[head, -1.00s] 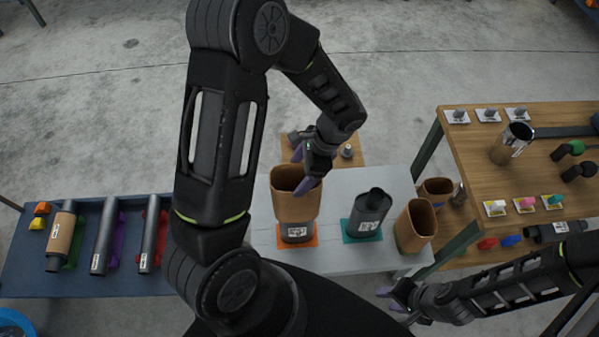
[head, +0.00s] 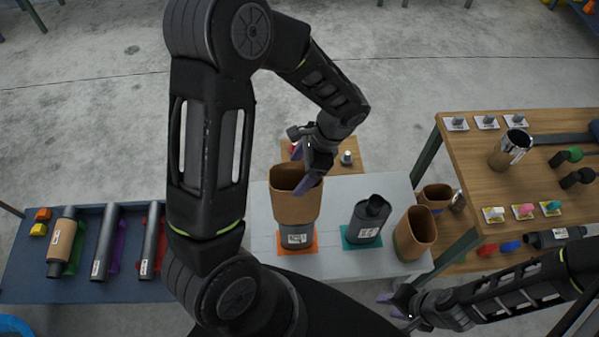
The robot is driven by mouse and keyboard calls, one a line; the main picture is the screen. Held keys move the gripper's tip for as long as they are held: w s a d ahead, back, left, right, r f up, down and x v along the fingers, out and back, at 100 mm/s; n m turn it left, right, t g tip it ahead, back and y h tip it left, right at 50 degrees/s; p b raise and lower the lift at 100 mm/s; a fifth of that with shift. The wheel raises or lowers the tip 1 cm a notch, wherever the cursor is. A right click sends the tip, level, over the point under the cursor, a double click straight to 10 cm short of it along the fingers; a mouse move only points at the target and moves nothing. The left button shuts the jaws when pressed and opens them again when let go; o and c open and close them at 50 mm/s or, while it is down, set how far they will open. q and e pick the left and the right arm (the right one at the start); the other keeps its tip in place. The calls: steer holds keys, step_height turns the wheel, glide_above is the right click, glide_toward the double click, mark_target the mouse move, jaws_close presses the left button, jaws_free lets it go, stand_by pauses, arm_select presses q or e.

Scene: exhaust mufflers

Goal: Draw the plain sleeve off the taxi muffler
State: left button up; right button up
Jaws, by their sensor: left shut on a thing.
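A plain brown sleeve (head: 296,207) stands upright around the upper part of a dark muffler (head: 297,238) with a white label, on an orange mat (head: 314,243). The muffler's lower part shows below the sleeve; its top is hidden inside. My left gripper (head: 308,180) is shut on the sleeve's rim at its right side, with one purple finger over the opening. My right gripper (head: 393,305) is open and empty, low in front of the grey table. The label is too small to read.
A bare dark muffler (head: 368,220) stands close by on a teal mat (head: 347,237). Another brown sleeve (head: 415,230) stands at the grey table's right end (head: 400,268). A wooden table (head: 470,150) with parts is at right; a blue bench (head: 25,270) with mufflers lying on it is at left.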

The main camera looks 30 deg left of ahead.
arm_select(q)
steer(key=shift+r, duration=1.6)
